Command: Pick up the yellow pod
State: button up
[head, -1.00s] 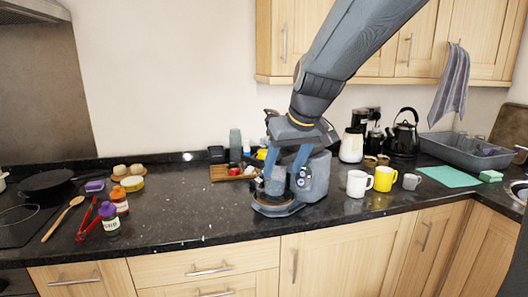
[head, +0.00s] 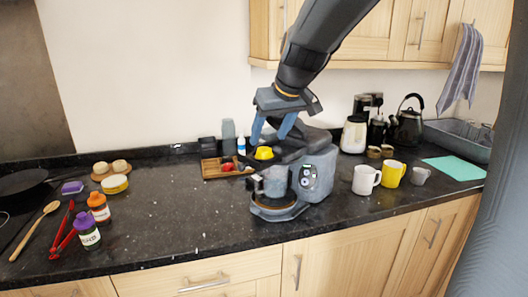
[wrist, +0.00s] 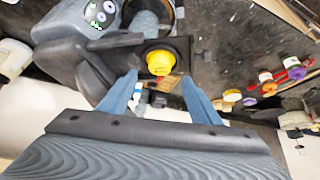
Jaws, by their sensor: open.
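The yellow pod (head: 263,153) shows at the top of the grey coffee machine (head: 318,160). In the wrist view the pod (wrist: 160,62) is round, with a wide rim, and rests on a dark part of the machine (wrist: 75,18). My gripper (head: 268,140) is open and points down over the pod. In the wrist view its two blue fingers (wrist: 160,79) stand apart, one to either side of the pod's line, with nothing between them held. I cannot tell the exact height gap between fingertips and pod.
A wooden tray (head: 212,169) with a red item (head: 228,167) stands left of the machine. A white mug (head: 365,180) and a yellow mug (head: 392,174) stand to its right. The counter between is clear.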

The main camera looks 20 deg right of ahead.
aim_at(265, 149)
jog(key=shift+s+p+x, duration=0.1)
jog(key=shift+p+x, duration=0.35)
jog(key=shift+x, duration=0.8)
jog(key=shift+s+p+x, duration=0.15)
jog(key=shift+p+x, duration=0.25)
jog(key=shift+x, duration=0.9)
jog(key=shift+s+d+f, duration=0.1)
jog(key=shift+f, duration=0.2)
jog(key=c, duration=1.2)
jog(key=shift+r, duration=0.1)
